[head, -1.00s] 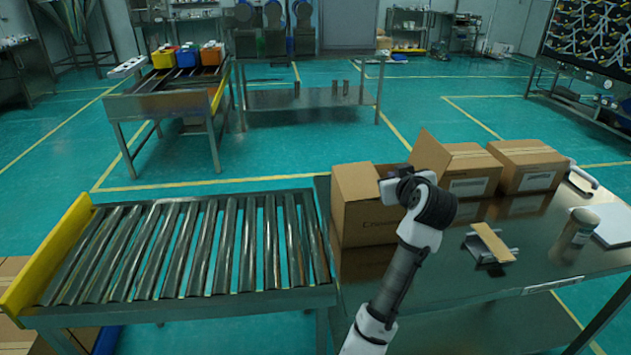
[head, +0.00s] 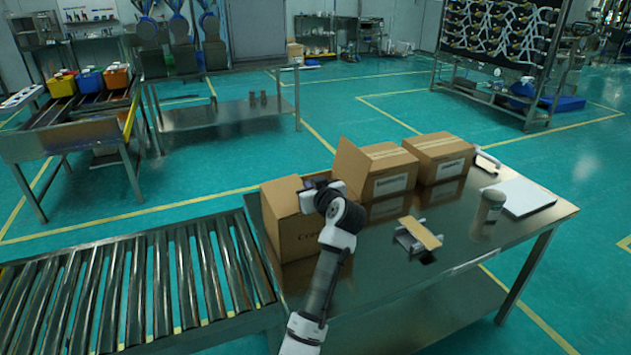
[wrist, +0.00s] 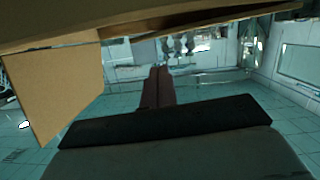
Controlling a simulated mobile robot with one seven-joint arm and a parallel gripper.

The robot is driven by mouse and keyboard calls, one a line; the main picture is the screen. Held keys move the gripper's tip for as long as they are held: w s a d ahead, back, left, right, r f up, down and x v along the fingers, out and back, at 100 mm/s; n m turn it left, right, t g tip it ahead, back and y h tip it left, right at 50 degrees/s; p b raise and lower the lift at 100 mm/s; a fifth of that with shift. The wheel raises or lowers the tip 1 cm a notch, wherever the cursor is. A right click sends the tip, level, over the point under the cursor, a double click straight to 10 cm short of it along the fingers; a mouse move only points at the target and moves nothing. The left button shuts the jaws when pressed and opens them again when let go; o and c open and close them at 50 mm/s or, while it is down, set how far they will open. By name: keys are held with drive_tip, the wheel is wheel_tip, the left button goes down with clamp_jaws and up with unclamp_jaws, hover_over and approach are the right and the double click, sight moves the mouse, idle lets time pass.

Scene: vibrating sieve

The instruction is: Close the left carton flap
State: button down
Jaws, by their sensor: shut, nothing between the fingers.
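A brown carton (head: 285,222) stands at the left end of the metal table, partly hidden by my arm. A raised cardboard flap (head: 349,171) stands between it and the middle carton (head: 390,182); I cannot tell which it belongs to. My wrist is against or just in front of the left carton's upper right side, and my fingers are hidden there. In the wrist view my gripper (wrist: 157,88) is shut and empty. A cardboard panel (wrist: 60,85) hangs at the left, under a cardboard edge across the top. I cannot tell whether the fingers touch cardboard.
A third carton (head: 439,157) sits right of the middle one. A small metal holder with a cardboard piece (head: 420,233), a jar (head: 489,207) and a white board (head: 522,197) are on the table (head: 465,245). A roller conveyor (head: 150,285) adjoins at left.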

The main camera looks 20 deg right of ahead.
drive_tip(key=shift+d+f, duration=0.1)
drive_tip(key=shift+f, duration=1.15)
drive_tip(key=shift+s+d+f+m+b, duration=0.15)
drive_tip(key=shift+f+m+b, duration=0.35)
drive_tip(key=shift+f, duration=0.6)
drive_tip(key=r+p, duration=0.2)
drive_tip(key=r, duration=0.2)
drive_tip(key=shift+w+r+p, duration=0.25)
drive_tip(key=shift+p, duration=0.15)
drive_tip(key=b+v, duration=0.3)
drive_tip(key=v, duration=0.7)
